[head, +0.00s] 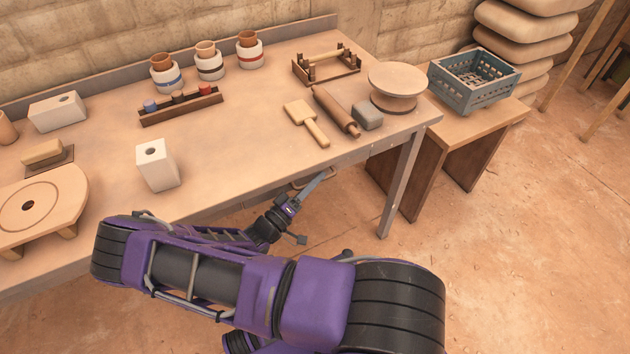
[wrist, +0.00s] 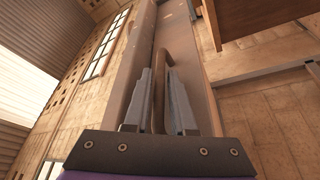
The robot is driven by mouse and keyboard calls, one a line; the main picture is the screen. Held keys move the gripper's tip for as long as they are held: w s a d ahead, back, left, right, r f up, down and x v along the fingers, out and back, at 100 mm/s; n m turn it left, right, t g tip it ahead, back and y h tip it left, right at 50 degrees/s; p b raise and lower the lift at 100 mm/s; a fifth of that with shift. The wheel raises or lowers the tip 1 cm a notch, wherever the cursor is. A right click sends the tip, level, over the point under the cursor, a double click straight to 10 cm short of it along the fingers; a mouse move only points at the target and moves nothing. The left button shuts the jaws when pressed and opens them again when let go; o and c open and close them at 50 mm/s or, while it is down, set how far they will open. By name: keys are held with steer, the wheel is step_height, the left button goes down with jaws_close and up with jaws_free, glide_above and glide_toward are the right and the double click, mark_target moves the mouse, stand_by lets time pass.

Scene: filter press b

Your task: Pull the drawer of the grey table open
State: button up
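The grey table (head: 250,115) has a wooden top and grey legs. My gripper (head: 322,179) reaches in under its front edge, where the top's edge and the finger tips partly hide the drawer. In the wrist view, a brown bow-shaped handle (wrist: 164,58) stands out from the pale drawer front (wrist: 190,50). My gripper (wrist: 159,100) has its two grey fingers close on either side of the handle, with the handle filling the narrow gap between them. I see no clear gap showing the drawer pulled out.
The tabletop holds a white block (head: 157,167), a rolling pin (head: 336,110), a wooden paddle (head: 306,122), a round stand (head: 396,85) and several jars. A brown bench (head: 455,140) with a blue crate (head: 474,82) stands right of the table. The floor in front is clear.

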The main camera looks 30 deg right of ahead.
jaws_close()
stand_by(1.2)
